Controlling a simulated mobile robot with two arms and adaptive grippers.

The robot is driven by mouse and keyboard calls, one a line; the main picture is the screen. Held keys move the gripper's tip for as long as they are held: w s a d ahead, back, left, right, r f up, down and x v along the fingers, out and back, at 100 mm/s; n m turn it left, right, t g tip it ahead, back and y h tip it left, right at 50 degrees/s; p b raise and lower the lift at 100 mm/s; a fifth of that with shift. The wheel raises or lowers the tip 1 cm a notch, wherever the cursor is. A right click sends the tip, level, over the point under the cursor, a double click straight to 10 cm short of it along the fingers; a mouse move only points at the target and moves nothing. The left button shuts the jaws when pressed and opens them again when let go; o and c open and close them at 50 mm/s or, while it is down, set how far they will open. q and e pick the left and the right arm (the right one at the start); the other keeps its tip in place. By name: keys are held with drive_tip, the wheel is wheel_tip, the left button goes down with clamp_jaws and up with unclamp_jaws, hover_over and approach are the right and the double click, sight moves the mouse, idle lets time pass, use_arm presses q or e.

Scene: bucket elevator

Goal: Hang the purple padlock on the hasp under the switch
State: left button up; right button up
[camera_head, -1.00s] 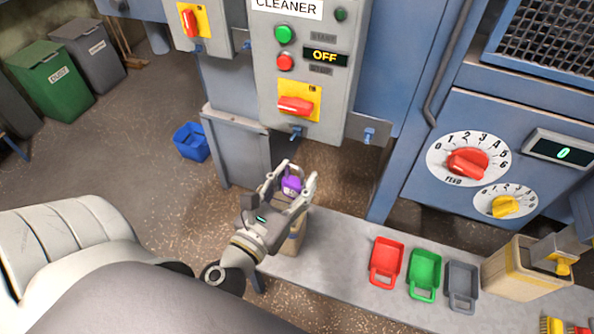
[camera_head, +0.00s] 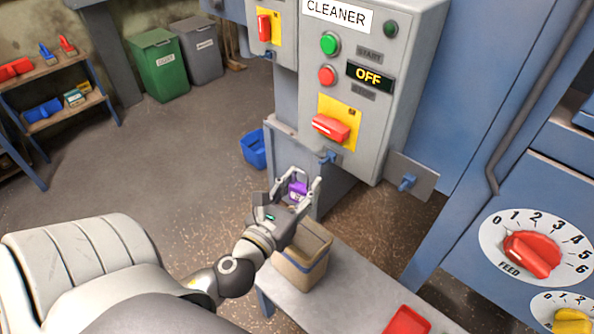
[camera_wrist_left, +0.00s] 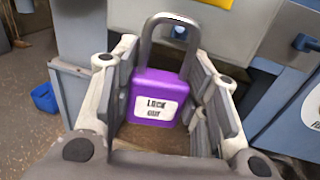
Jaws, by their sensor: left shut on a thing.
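The purple padlock (camera_head: 297,190) is between the fingers of my left gripper (camera_head: 296,180), which is shut on its body. In the left wrist view the padlock (camera_wrist_left: 155,98) is upright, with a white label and its grey shackle pointing up. The red switch (camera_head: 330,127) sits on a yellow plate on the grey CLEANER panel. The blue hasp (camera_head: 330,157) is just under the switch. The padlock is below and left of the hasp, apart from it. In the left wrist view a blue piece, apparently the hasp (camera_wrist_left: 180,32), shows through the shackle. My right gripper is out of view.
A second blue fitting (camera_head: 407,183) sticks out of a grey plate right of the panel. A tan box (camera_head: 302,262) stands on the grey bench (camera_head: 345,290) below my gripper, near a red tray (camera_head: 407,321). A blue bin (camera_head: 253,149) is on the floor.

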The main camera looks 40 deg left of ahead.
use_arm(q)
drive_tip(key=w, duration=0.2)
drive_tip(key=w+p, duration=0.1)
drive_tip(key=shift+w+d, duration=0.25)
drive_tip(key=shift+w, duration=0.15)
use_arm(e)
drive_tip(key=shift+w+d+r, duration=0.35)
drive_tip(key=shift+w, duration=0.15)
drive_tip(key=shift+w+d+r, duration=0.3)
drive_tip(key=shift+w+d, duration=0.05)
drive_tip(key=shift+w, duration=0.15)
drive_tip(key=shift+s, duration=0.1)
use_arm(q)
drive_tip(key=shift+r, duration=0.1)
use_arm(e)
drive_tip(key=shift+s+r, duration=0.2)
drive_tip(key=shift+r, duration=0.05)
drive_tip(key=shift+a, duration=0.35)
use_arm(q)
drive_tip(key=shift+w+p, duration=0.2)
drive_tip(key=shift+p, duration=0.1)
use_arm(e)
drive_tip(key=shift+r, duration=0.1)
